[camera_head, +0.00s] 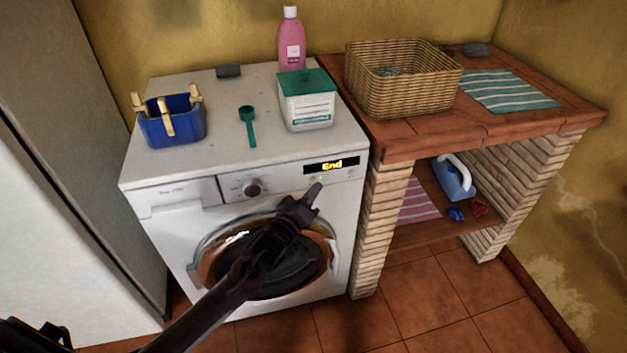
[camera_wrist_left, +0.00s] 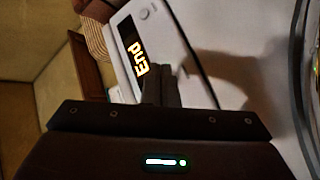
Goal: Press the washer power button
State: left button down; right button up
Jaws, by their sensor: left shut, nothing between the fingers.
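The white washer (camera_head: 180,245) stands in the middle of the head view. Its display (camera_head: 331,166) reads "End" and also shows in the left wrist view (camera_wrist_left: 132,47). A round knob (camera_head: 251,188) sits left of the display. My left gripper (camera_head: 316,187) is shut and empty, its tips at the front panel just below the display; I cannot tell whether they touch it. In the left wrist view the shut fingers (camera_wrist_left: 161,88) point at the panel beside the display. The gripper hides the panel at its tips, and I cannot make out the power button. My right gripper is not in view.
On the washer stand a blue peg basket (camera_head: 171,127), a green scoop (camera_head: 248,128), a detergent tub (camera_head: 306,108) and a pink bottle (camera_head: 291,45). A brick counter (camera_head: 430,137) with a wicker basket (camera_head: 400,90) adjoins on the right. Open tiled floor lies in front.

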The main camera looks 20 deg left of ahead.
pick_arm(q)
jog(key=shift+w+a, duration=0.1)
dwell(0.3)
jog(key=shift+w+a, duration=0.2)
jog(key=shift+w, duration=0.1)
jog(key=shift+w, duration=0.1)
dwell(0.4)
jog(key=s+d+p, duration=0.3)
jog(key=s+d, duration=0.1)
jog(key=s, duration=0.2)
jog(key=shift+p, duration=0.35)
dwell(0.8)
